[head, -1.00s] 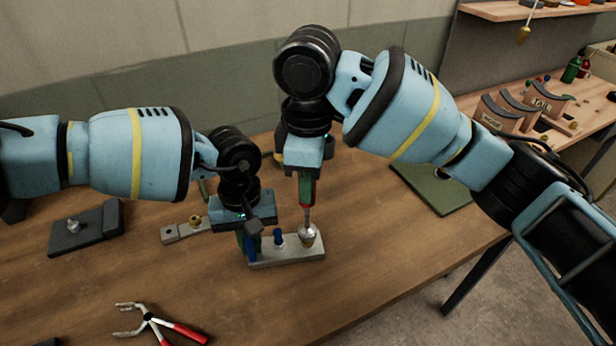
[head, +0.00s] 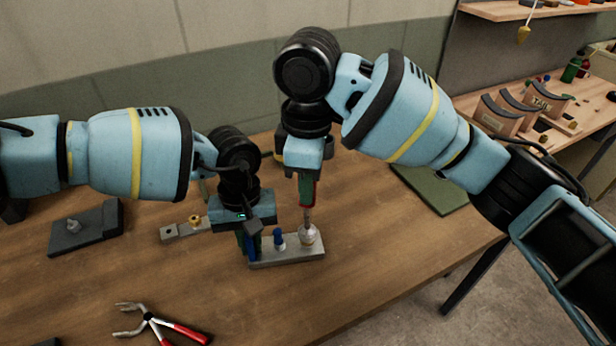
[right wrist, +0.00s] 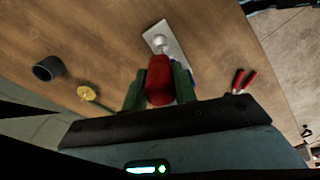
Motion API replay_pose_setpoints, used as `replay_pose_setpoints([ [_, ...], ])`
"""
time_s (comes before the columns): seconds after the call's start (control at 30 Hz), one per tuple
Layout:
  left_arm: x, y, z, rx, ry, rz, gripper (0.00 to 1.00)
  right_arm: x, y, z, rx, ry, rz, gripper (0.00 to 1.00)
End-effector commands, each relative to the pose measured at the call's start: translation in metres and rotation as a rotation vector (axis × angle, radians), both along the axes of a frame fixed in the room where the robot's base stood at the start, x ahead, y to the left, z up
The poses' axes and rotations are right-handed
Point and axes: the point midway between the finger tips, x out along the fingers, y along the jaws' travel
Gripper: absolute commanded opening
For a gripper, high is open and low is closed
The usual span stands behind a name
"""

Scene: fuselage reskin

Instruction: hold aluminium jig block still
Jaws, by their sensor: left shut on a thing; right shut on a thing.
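The aluminium jig block (head: 288,254) is a pale flat bar lying on the wooden bench in the head view. My left gripper (head: 250,248) is shut at the block's left end, pointing down; its fingertips are partly hidden. A blue pin (head: 279,240) stands on the block beside it. My right gripper (head: 306,180) is shut on a red-handled tool (right wrist: 160,82), held upright. The tool's shaft comes down to a round metal piece (head: 308,235) at the block's right end. The block (right wrist: 172,42) also shows beyond the tool in the right wrist view.
Red-handled pliers (head: 160,324) lie at the front left. A dark block (head: 86,228) and a small metal bracket with a brass fitting (head: 186,228) lie left of my left gripper. A green mat (head: 432,186) is at the right. The bench between pliers and right edge is clear.

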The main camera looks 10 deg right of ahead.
Motion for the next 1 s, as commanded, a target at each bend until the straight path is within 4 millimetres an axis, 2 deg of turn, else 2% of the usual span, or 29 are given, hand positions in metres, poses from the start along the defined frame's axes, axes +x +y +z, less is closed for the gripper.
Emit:
replay_pose_setpoints([
  [0.6, 0.000, 0.000, 0.001, -0.001, -0.001, 0.000, 0.00, 0.000, 0.000, -0.013, 0.000, 0.000, 0.000, 0.00],
  [1.0, 0.000, 0.000, 0.001, -0.001, -0.001, 0.000, 0.00, 0.000, 0.000, -0.014, 0.001, 0.000, -0.033, 0.00],
])
